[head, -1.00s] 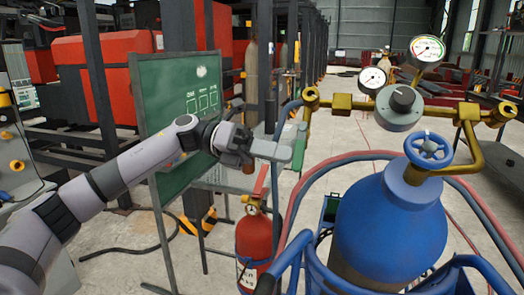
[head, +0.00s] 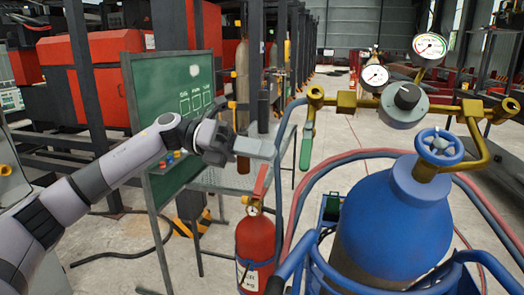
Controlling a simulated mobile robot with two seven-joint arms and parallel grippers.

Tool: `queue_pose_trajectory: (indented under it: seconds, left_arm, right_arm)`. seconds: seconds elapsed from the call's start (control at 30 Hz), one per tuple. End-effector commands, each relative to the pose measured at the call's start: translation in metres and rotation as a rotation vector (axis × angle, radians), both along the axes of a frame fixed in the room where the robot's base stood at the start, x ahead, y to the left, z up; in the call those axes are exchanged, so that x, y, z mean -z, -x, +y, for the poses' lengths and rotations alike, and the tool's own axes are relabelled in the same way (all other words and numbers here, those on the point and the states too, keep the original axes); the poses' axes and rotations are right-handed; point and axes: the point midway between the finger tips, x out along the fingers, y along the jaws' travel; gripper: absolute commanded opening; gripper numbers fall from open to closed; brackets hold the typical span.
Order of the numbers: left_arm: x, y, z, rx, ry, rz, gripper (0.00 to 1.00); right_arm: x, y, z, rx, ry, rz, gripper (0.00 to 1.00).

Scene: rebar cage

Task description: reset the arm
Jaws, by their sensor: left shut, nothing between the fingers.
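My left gripper (head: 262,149) is shut and empty. It is held in the air left of the blue gas cylinder (head: 392,232), with its fingers pointing right. My left arm (head: 110,172) reaches in from the left edge, in front of the green board (head: 172,88). The gripper is near the blue hose by the brass manifold (head: 345,99), and I cannot tell whether it touches it. My right gripper does not show.
A red fire extinguisher (head: 255,240) stands on the floor below the gripper. The cylinder has a blue valve wheel (head: 438,147), two gauges and a regulator knob (head: 405,96). A metal table (head: 232,178) stands behind the gripper. Red and blue hoses curve around the cylinder.

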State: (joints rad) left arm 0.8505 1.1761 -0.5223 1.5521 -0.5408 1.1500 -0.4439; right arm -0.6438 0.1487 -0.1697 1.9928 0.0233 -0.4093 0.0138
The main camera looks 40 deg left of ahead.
Motion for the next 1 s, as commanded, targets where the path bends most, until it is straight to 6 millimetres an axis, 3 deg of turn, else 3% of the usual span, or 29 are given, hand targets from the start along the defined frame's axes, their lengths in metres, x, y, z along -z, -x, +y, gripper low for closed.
queue_pose_trajectory:
  seconds: [0.03, 0.2, 0.4, 0.6, 1.0]
  left_arm:
    - [0.004, 0.004, 0.016, -0.009, -0.003, 0.003, 0.0]
    - [0.003, 0.019, 0.053, -0.007, -0.002, 0.001, 0.0]
    - [0.002, 0.031, 0.083, -0.004, -0.001, 0.002, 0.0]
    - [0.0, 0.036, 0.093, -0.003, 0.0, -0.001, 0.0]
    - [0.0, 0.036, 0.093, -0.002, -0.001, 0.0, 0.0]
  right_arm:
    - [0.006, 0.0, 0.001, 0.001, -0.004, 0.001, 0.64]
    - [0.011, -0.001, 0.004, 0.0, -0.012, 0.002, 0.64]
    - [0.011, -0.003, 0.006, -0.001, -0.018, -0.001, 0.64]
    - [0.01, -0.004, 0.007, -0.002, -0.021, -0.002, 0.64]
    - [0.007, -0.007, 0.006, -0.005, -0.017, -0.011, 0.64]
